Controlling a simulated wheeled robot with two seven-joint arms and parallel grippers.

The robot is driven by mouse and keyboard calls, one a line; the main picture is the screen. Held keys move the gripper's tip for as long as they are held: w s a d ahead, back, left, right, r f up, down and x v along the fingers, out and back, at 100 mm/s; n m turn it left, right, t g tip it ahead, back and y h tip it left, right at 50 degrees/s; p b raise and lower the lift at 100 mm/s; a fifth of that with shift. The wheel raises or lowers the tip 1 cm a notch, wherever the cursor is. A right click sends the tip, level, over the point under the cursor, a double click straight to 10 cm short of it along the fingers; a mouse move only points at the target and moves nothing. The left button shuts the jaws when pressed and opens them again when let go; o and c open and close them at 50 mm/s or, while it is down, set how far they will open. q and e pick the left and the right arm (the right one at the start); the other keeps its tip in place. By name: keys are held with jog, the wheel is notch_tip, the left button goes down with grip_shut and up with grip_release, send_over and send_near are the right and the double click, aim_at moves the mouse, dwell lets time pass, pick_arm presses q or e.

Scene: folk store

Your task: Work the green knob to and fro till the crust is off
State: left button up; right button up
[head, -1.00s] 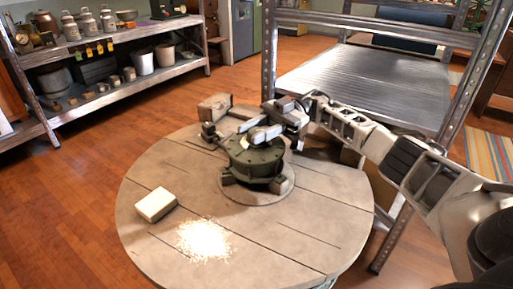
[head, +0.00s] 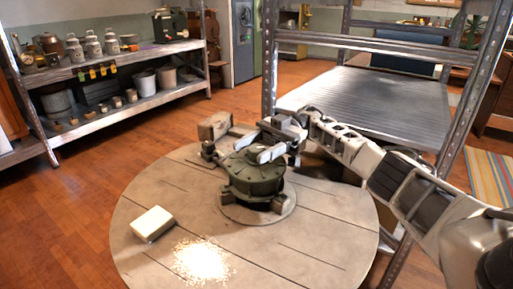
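A round dark-green drum-like piece (head: 253,182), which I take for the green knob, sits on a pale disc on a round wooden table (head: 310,262). My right gripper (head: 262,150) reaches in from the right and lies over the top of the green piece. A light-grey finger lies at its upper edge. Whether the fingers close on a part of it is hidden at this angle. I cannot make out any crust on the green piece. My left gripper is not in view.
A whitish block (head: 152,223) and a heap of pale crumbs (head: 202,261) lie on the table's front left. A wooden block (head: 215,126) stands behind the knob. A metal rack (head: 365,100) stands close behind; a stocked shelf (head: 120,105) is at left.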

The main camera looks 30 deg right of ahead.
aim_at(257, 150)
jog(key=shift+r, duration=0.4)
jog(key=r+p, duration=0.1)
jog(key=r, duration=0.1)
jog(key=s+r+p, duration=0.1)
jog(key=shift+a+r, duration=0.2)
jog(key=shift+r, duration=0.15)
pick_arm(q)
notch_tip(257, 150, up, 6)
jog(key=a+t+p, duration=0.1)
jog(key=p, duration=0.2)
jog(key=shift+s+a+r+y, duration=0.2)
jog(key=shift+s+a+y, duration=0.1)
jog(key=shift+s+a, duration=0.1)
pick_arm(e)
jog(key=s+a+r, duration=0.7)
jog(key=s+r, duration=0.1)
jog(key=s, duration=0.3)
jog(key=shift+r, duration=0.25)
